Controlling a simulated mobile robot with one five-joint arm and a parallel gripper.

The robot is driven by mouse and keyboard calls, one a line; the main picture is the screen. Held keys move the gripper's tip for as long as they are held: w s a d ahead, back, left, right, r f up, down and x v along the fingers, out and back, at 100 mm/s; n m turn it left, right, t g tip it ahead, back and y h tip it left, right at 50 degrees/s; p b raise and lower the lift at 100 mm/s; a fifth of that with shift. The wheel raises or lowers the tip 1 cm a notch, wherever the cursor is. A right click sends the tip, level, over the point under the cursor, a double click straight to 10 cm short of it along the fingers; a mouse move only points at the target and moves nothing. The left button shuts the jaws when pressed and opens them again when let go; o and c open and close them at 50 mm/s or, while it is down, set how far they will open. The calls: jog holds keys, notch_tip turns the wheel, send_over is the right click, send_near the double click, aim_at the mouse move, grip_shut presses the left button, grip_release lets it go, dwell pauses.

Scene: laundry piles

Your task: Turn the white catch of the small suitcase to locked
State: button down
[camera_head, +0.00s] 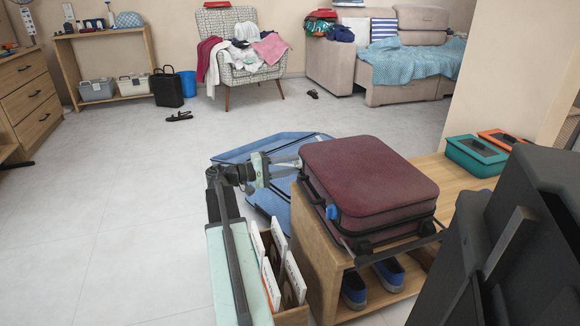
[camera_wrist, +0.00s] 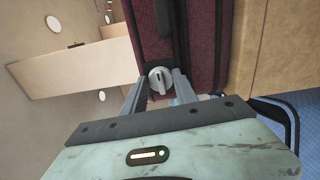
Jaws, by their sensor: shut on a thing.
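The small suitcase (camera_head: 370,180) is dark red with black trim and lies flat on a wooden bench. A blue catch (camera_head: 333,212) sits on its near left side. In the wrist view the suitcase's red fabric (camera_wrist: 203,40) fills the upper middle. The white catch (camera_wrist: 160,80) is a round knob with a dark slot running roughly up and down in that view. My gripper (camera_wrist: 163,82) has its two grey fingers shut on the knob, one on each side.
The wooden bench (camera_head: 325,262) has blue shoes (camera_head: 388,272) beneath it. A crate of upright white-edged items (camera_head: 268,252) stands close by my arm. A blue flat item (camera_head: 235,152) lies behind my gripper. Teal (camera_head: 475,158) and orange (camera_head: 503,138) boxes stand right. The floor at left is clear.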

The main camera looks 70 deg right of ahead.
jog(key=shift+s+m, duration=0.25)
jog(key=shift+m, duration=0.25)
jog(key=c, duration=1)
grip_release()
jog(key=shift+w, duration=0.1)
jog(key=v, duration=0.7)
jog(key=shift+w+a, duration=0.25)
jog(key=shift+w, duration=0.05)
